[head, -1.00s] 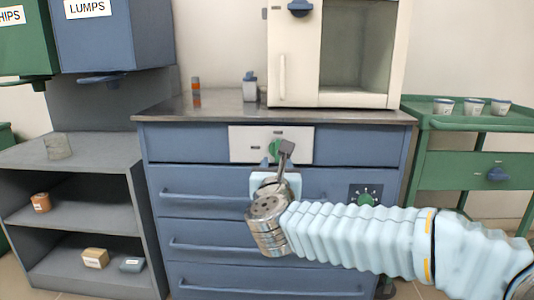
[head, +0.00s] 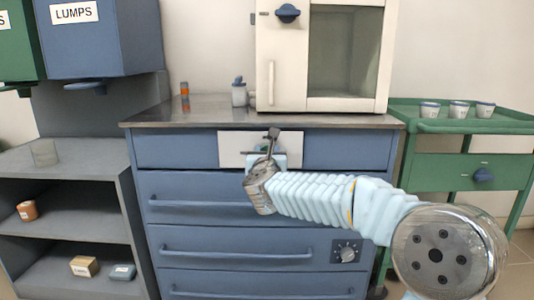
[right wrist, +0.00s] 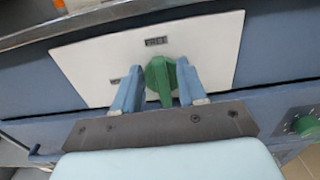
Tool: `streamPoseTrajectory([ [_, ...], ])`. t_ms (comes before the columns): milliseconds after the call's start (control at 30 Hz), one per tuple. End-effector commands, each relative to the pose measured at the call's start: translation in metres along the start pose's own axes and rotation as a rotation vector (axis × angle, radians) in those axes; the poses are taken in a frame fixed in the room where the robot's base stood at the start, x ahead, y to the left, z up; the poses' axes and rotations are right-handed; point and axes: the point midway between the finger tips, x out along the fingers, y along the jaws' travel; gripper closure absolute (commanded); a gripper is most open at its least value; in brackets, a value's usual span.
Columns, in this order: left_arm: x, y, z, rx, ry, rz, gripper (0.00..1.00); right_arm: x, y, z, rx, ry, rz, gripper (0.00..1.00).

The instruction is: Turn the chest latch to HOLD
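The chest latch is a green knob with a raised bar (right wrist: 162,80) on a white plate (right wrist: 215,50) in the right wrist view. Its bar points roughly toward the bottom of that picture. In the head view my right gripper (head: 266,152) is at the white plate (head: 232,149) on the blue chest (head: 180,151) and mostly hides the knob. My left gripper is not in view.
A cream furnace (head: 270,40) and a small bottle (head: 239,93) stand on the chest top. Below are drawers with bar handles and a dial (head: 347,251). A green cart (head: 450,170) with cups stands right; a grey shelf (head: 60,240) stands left.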

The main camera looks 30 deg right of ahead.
Motion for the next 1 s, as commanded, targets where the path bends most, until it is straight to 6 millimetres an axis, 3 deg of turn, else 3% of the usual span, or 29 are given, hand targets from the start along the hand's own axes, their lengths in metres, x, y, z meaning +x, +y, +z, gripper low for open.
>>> streamPoseTrajectory([
  [33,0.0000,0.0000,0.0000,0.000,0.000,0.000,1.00,-0.0001,-0.0001,0.0000,0.000,0.000,0.000,0.65],
  [267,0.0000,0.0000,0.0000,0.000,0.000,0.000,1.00,-0.0003,0.0000,0.0000,0.000,0.000,0.000,1.00],
  [667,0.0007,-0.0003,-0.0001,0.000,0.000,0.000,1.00,-0.0004,0.0009,-0.0003,-0.038,0.001,0.000,1.00],
  [1000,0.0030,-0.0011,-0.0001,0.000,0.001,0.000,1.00,-0.0005,0.0053,-0.0014,-0.259,0.001,0.000,1.00],
])
